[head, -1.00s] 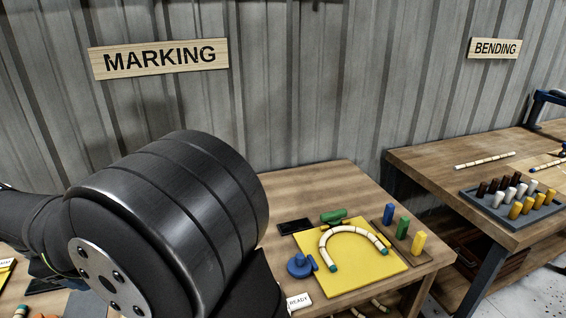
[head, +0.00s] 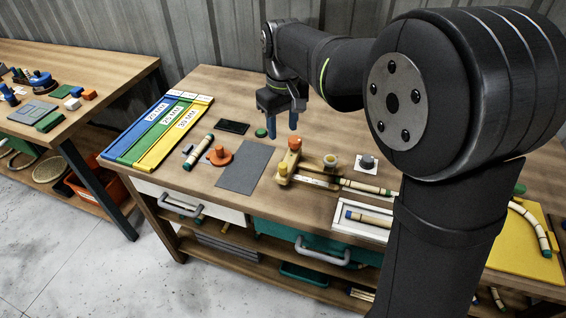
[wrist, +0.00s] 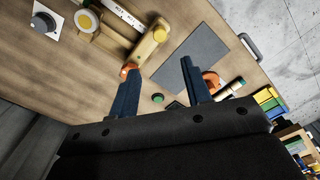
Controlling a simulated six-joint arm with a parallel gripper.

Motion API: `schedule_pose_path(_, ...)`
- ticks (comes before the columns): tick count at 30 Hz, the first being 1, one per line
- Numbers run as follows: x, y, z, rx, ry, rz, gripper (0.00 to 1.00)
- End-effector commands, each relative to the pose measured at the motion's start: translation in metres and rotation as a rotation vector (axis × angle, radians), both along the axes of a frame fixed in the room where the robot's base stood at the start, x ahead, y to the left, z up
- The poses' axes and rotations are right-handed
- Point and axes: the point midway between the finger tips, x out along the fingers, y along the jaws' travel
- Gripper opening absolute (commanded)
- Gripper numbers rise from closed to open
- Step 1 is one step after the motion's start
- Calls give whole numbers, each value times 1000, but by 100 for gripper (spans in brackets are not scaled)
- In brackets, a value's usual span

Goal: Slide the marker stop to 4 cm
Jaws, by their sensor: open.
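A wooden marking fixture (head: 287,170) stands near the middle of the bench, with an orange-knobbed post and a pale ruler strip (head: 315,182) with dark marks. The orange knob (head: 295,143) tops the post; which part is the marker stop I cannot tell for sure. In the wrist view the fixture (wrist: 150,45) lies beyond my fingers, with the ruler (wrist: 125,14) at the top. My gripper (head: 282,132) is open and empty, fingers pointing down, behind the fixture. In the wrist view my gripper (wrist: 160,66) has its left fingertip overlapping the orange knob. The ruler's numbers are too small to read.
A grey mat (head: 246,167) lies left of the fixture. An orange round piece (head: 220,155), a dark phone-like slab (head: 232,127) and coloured boards (head: 155,130) lie farther left. A white block with a grey knob (head: 367,163) and a rattan stick (head: 368,188) are right.

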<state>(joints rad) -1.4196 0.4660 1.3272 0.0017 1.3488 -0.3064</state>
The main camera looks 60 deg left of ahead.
Motion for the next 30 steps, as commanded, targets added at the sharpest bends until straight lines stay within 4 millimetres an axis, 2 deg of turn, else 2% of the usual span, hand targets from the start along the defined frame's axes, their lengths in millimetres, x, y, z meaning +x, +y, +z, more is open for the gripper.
schedule_pose_path(1, 0, -1, -13, -6, 0, 1, 44)
schedule_pose_path(6, 0, -1, -51, -4, 0, 2, 44)
schedule_pose_path(15, 0, -1, -110, -4, -1, 2, 44)
schedule_pose_path(21, 0, 0, -130, -1, -1, 3, 44)
schedule_pose_path(30, 0, 0, -135, 0, -1, 3, 44)
